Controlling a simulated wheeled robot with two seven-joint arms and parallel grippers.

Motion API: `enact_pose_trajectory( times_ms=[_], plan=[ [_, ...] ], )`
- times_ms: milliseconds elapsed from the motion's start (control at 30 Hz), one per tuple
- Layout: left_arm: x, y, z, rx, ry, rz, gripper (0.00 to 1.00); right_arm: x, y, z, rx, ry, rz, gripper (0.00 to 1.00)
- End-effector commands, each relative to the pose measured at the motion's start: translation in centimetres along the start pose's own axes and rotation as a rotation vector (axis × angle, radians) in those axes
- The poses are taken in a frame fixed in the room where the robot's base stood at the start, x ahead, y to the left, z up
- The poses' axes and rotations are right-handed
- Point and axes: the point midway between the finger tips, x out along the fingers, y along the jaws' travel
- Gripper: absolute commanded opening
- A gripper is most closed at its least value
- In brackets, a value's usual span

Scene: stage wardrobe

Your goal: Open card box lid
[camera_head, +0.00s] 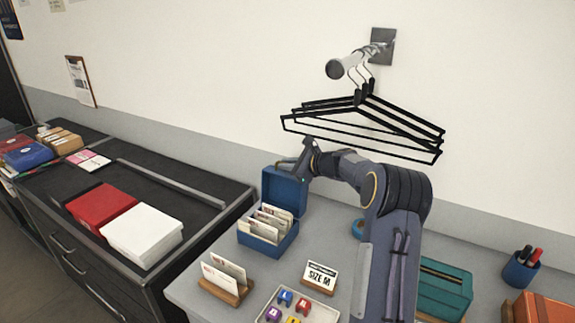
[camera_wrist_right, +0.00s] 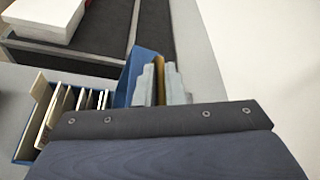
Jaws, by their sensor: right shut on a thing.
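The blue card box (camera_head: 268,246) stands on the grey table with several cream cards (camera_head: 270,222) upright inside. Its blue lid (camera_head: 284,192) is raised and stands up behind the cards. In the right wrist view the box (camera_wrist_right: 25,140) is at the lower left and the lid (camera_wrist_right: 146,55) is near the middle. My right gripper (camera_head: 306,157) is at the lid's upper right edge and shut on the lid. Its pale fingers (camera_wrist_right: 162,82) show in the wrist view; their contact with the lid is partly hidden. My left gripper is not in view.
Black hangers (camera_head: 365,125) hang from a wall rail above my right arm. A card holder (camera_head: 226,280), a SIZE M sign (camera_head: 320,276) and a tray of coloured pieces (camera_head: 327,312) stand in front. A teal box (camera_head: 443,290) is at right.

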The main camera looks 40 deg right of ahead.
Motion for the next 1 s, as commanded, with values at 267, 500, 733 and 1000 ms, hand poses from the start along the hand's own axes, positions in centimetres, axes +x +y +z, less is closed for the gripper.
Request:
enact_pose_trajectory(
  times_ms=[267, 500, 733, 1000],
  plan=[
    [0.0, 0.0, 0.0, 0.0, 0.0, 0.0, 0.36, 0.0, 0.1, 0.1, -0.004, -0.002, 0.004, 0.14],
    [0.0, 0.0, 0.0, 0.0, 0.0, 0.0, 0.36, 0.0, 0.1, 0.1, -0.002, -0.001, 0.002, 0.31],
    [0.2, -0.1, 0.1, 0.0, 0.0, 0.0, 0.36, -0.6, 0.0, -0.1, -0.002, 0.0, -0.001, 0.31],
    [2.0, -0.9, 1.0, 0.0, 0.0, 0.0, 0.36, -5.7, 0.5, -1.4, -0.003, 0.002, -0.003, 0.31]
  ],
)
